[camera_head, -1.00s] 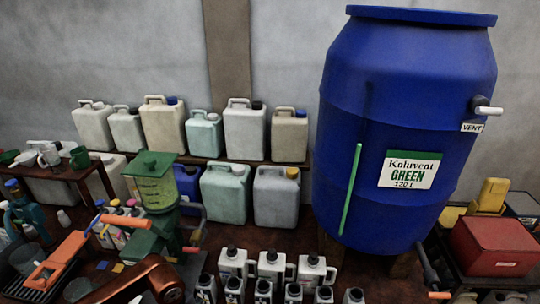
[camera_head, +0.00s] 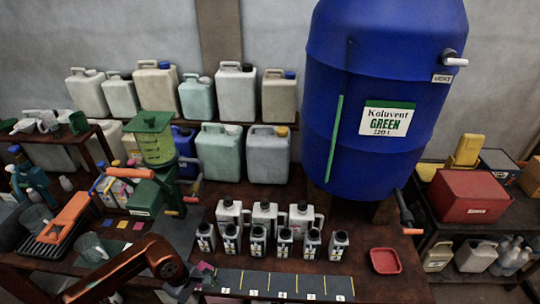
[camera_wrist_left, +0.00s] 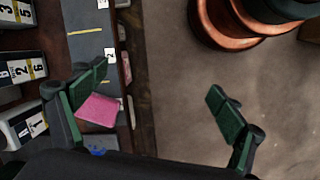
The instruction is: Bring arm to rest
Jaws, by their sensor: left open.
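My left arm comes in from the lower left in the head view, bent at a copper-coloured joint. My left gripper (camera_head: 192,284) is low at the table's front edge, by the left end of a dark numbered strip (camera_head: 275,284). In the left wrist view the green fingers of the gripper (camera_wrist_left: 160,103) are spread wide with nothing between them. A pink square piece (camera_wrist_left: 99,110) lies beside the left finger, apparently beneath it; I cannot tell if they touch. The floor shows below the gap between the fingers. My right gripper is not in view.
Several small numbered bottles (camera_head: 257,240) stand behind the strip. A red dish (camera_head: 385,260) lies to their right. A large blue vat (camera_head: 385,90) stands behind, with a green hand-cranked device (camera_head: 154,145) at left. Bare floor (camera_wrist_left: 200,80) lies off the table edge.

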